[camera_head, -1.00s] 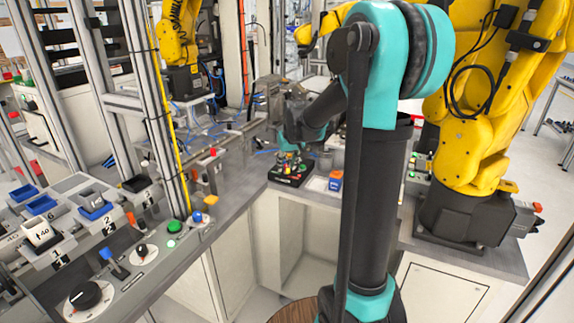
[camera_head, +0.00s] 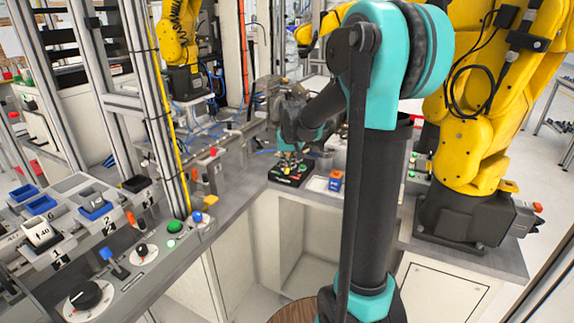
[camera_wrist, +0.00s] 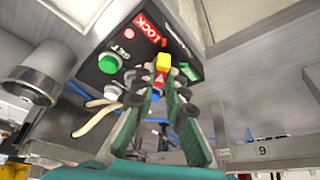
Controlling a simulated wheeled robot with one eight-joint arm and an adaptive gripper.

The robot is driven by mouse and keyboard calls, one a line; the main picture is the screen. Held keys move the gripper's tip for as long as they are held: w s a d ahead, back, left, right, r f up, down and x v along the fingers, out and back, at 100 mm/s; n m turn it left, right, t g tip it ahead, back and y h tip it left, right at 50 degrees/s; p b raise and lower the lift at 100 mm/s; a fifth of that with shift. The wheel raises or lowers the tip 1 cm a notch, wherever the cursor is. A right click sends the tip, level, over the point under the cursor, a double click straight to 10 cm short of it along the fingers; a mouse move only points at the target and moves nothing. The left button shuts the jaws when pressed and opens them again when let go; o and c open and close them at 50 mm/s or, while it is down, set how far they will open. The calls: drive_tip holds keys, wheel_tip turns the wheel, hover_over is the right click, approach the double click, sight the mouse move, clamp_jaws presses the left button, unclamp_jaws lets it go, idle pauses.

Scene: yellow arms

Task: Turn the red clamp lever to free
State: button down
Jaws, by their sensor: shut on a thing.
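A black control box (camera_head: 289,179) sits on the grey bench corner in the head view, with my gripper (camera_head: 290,160) reaching down onto it. In the wrist view, the box (camera_wrist: 92,74) carries a red LOCK label (camera_wrist: 151,30), a green label (camera_wrist: 190,72) and a green SET button (camera_wrist: 109,64). My gripper (camera_wrist: 164,88) is shut on the clamp lever (camera_wrist: 161,77), which shows a red face with a yellow end between the fingertips. The lever end lies between the two labels, and I cannot tell its exact setting. The fingers hide its lower part.
A grey cylinder (camera_wrist: 35,82) is close at the left in the wrist view. Yellow robot arms (camera_head: 470,130) stand at the right and back. Posts and control panels fill the left.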

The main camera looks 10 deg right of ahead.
drive_tip(key=m, duration=0.2)
drive_tip(key=m+h, duration=0.1)
drive_tip(key=m, duration=0.1)
drive_tip(key=shift+a+h, duration=0.15)
drive_tip(key=shift+h, duration=0.15)
drive_tip(key=m+h, duration=0.1)
drive_tip(key=m, duration=0.3)
drive_tip(key=shift+w+a+g, duration=0.1)
drive_tip(key=shift+g, duration=0.3)
drive_tip(key=m, duration=0.2)
drive_tip(key=m+g+h, duration=0.1)
drive_tip(key=m, duration=0.1)
drive_tip(key=shift+w+h, duration=0.1)
drive_tip(key=shift+h, duration=0.2)
drive_tip(key=shift+m+g, duration=0.9)
drive_tip(key=shift+m, duration=1.3)
drive_tip(key=c, duration=1.6)
unclamp_jaws()
drive_tip(key=shift+o, duration=0.2)
